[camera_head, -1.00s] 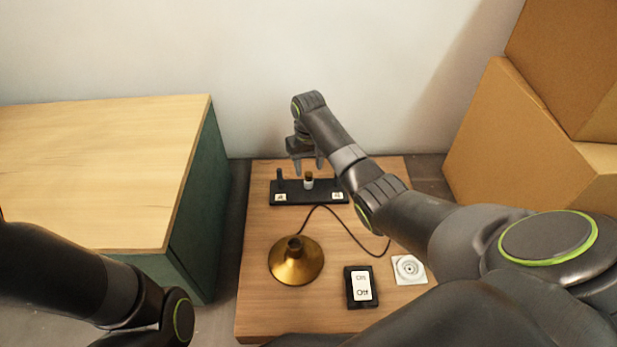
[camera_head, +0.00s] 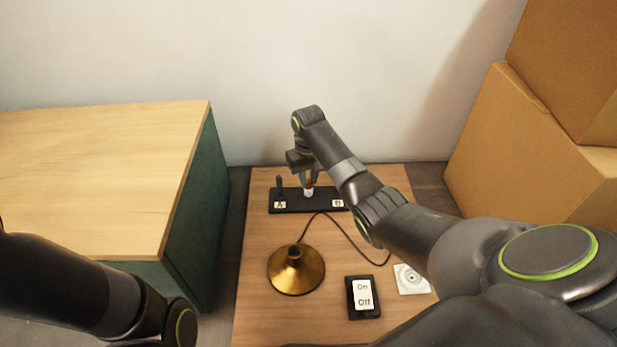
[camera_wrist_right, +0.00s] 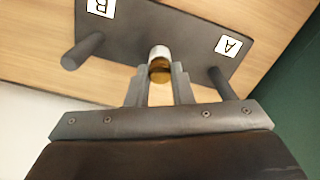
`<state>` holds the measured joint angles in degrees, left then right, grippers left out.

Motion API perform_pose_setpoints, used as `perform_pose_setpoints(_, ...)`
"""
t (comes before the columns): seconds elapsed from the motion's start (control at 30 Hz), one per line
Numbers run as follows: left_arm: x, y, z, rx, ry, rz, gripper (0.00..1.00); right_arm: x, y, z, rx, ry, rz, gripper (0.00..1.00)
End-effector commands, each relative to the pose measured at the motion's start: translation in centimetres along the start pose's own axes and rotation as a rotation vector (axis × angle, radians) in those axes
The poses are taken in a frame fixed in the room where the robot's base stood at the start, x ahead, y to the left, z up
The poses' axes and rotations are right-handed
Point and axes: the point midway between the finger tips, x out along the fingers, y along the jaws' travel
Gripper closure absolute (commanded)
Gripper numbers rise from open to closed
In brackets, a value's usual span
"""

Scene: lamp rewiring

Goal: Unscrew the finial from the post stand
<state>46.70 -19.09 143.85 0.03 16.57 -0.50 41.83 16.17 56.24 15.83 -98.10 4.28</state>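The post stand (camera_head: 325,206) is a black bar at the back of the small wooden table, with plates marked A and B. A gold finial (camera_head: 309,181) sits on a white post (camera_head: 308,193) in its middle. My right gripper (camera_head: 309,184) is down at the finial from above, one finger on each side. The right wrist view shows the gold finial (camera_wrist_right: 160,72) between the two fingers (camera_wrist_right: 159,75), which appear to touch its sides. The white post end shows beyond the fingertips. My left arm enters at lower left, but its gripper is out of view.
A brass lamp base (camera_head: 296,271) with a dark cord stands in front of the stand. An On/Off switch plate (camera_head: 363,296) and a white square (camera_head: 411,279) lie at right. Dark pegs (camera_wrist_right: 83,52) rise near the stand's ends. A cabinet (camera_head: 110,175) stands left, cardboard boxes (camera_head: 530,150) right.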

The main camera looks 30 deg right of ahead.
Motion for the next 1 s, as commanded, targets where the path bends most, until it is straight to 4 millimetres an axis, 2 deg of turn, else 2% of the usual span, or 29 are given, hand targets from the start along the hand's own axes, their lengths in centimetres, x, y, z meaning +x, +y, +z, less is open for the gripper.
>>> perform_pose_setpoints(0.03,0.0,0.0,0.0,0.0,0.001,0.0,0.17,0.0,0.0,0.0,0.0,0.0,0.0,0.88)
perform_pose_setpoints(0.13,0.0,0.0,0.0,0.0,0.001,0.0,0.17,0.0,0.0,0.0,0.0,0.0,0.0,1.0)
perform_pose_setpoints(0.33,1.2,0.2,0.6,0.0,0.001,0.0,0.17,-0.5,0.0,0.0,-0.088,-0.001,-0.001,1.0)
perform_pose_setpoints(0.7,3.9,0.7,1.9,0.001,-0.001,0.0,0.17,-0.4,-0.1,0.1,-0.503,-0.002,-0.001,1.0)
perform_pose_setpoints(0.83,4.5,0.8,2.2,0.001,-0.001,0.0,0.17,-0.3,-0.1,0.0,-0.631,-0.001,-0.001,1.0)
perform_pose_setpoints(1.0,4.6,0.8,2.3,0.001,-0.002,0.0,0.17,-0.1,-0.1,0.0,-0.702,0.0,0.0,1.0)
